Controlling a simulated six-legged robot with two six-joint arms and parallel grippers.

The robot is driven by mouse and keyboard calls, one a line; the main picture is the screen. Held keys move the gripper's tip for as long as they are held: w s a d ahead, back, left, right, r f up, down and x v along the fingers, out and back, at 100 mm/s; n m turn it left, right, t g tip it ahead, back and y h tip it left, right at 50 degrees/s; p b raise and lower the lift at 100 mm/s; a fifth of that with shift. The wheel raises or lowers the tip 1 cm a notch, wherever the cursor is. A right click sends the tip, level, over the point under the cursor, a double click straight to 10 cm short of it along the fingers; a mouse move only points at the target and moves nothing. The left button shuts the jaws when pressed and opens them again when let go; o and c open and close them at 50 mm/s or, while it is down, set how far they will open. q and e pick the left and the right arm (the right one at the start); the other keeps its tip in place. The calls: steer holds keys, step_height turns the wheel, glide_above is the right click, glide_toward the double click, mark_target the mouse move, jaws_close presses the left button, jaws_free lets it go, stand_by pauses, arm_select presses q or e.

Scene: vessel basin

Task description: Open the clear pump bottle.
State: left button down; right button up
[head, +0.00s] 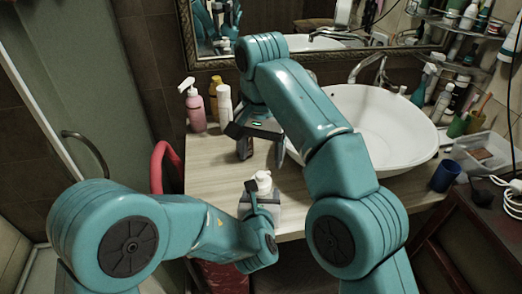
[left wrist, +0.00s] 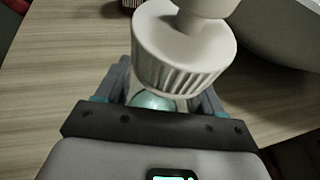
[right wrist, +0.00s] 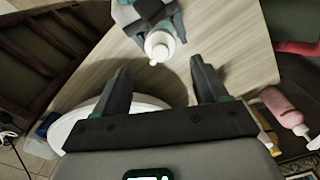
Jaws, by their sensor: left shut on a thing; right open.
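The clear pump bottle has a white pump head (head: 263,180) and stands upright near the front edge of the counter. Its ribbed white collar (left wrist: 182,55) fills the top of the left wrist view. A small part of its clear body (left wrist: 152,101) shows below the collar. My left gripper (head: 262,198) is shut on the bottle's body, below the collar. My right gripper (head: 262,152) is open and empty above the counter, behind the bottle. In the right wrist view the white pump top (right wrist: 160,45) is ahead of the open fingers, apart from them.
A white basin (head: 375,125) takes up the right of the wooden counter (head: 215,165). A pink bottle (head: 195,110) and other bottles stand at the back left. A dark blue cup (head: 445,175) is at the right. A red chair (head: 163,160) is at the left edge.

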mark_target(261, 174)
steer(key=m, duration=0.7)
steer(key=shift+f, duration=4)
